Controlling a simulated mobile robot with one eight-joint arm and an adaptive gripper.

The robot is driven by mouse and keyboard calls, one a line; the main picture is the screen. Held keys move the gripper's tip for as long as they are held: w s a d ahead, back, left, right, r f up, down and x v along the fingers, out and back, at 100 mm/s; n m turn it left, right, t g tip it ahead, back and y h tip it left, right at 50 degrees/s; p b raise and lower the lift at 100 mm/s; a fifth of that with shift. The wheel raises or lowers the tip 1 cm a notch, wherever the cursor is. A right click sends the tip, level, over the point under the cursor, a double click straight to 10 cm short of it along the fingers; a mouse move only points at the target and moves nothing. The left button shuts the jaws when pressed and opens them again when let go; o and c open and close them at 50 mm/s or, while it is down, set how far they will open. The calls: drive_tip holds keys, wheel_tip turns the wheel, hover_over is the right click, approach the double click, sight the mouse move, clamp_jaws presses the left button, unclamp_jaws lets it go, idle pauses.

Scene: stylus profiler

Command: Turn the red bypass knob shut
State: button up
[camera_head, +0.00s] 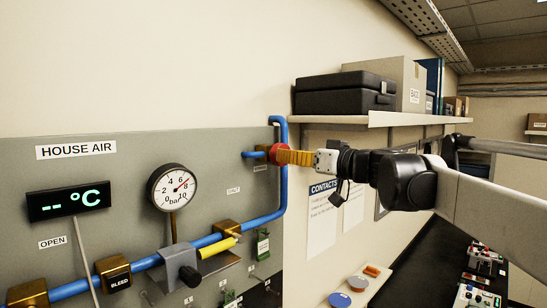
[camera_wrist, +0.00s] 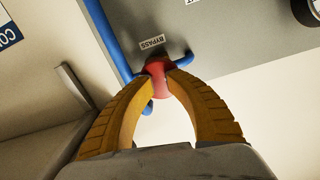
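The red bypass knob (camera_head: 279,152) is on the blue pipe near the right edge of the grey panel. It also shows in the wrist view (camera_wrist: 158,68), below the BYPASS label (camera_wrist: 152,42). My gripper (camera_head: 288,156) reaches it from the right with its orange fingers. In the wrist view my gripper (camera_wrist: 164,82) has a fingertip on each side of the knob, and both appear to touch it. The fingertips hide part of the knob's sides. No mark showing the knob's turn angle can be made out.
The blue pipe (camera_head: 284,190) bends around the knob's fitting. A pressure gauge (camera_head: 172,187), a yellow lever (camera_head: 217,248) and a grey valve block (camera_head: 179,268) are on the panel to the left. A shelf (camera_head: 385,119) with a black case (camera_head: 342,93) juts out above my arm.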

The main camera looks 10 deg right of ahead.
drive_tip(key=shift+m, duration=0.9)
drive_tip(key=m, duration=0.9)
